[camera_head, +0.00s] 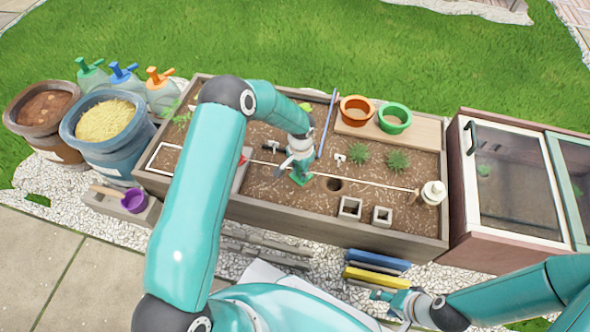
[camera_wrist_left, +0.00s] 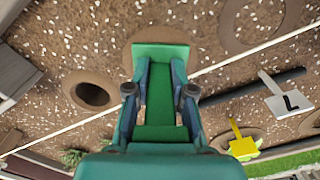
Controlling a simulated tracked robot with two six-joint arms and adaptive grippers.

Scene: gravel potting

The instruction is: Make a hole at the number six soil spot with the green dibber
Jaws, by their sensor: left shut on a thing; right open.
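My left gripper (camera_head: 299,172) is shut on the green dibber (camera_head: 301,180), low over the soil bed (camera_head: 270,200). In the left wrist view the green dibber (camera_wrist_left: 160,58) sits between the fingers (camera_wrist_left: 160,100), over a brown round soil spot (camera_wrist_left: 130,62). The dibber's tip is hidden, so I cannot tell how deep it is. A dark open hole (camera_head: 334,185) lies just right of the dibber; it also shows in the left wrist view (camera_wrist_left: 92,95). No spot number is readable. My right gripper (camera_head: 385,298) is open and empty near the bed's front.
A thin white string (camera_head: 375,183) crosses the bed beside the dibber. Two square blocks (camera_head: 349,208) and green plants (camera_head: 398,160) stand to the right. A blue rod (camera_head: 328,122) lies behind. Orange (camera_head: 356,110) and green pots (camera_head: 394,118) sit on a board.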

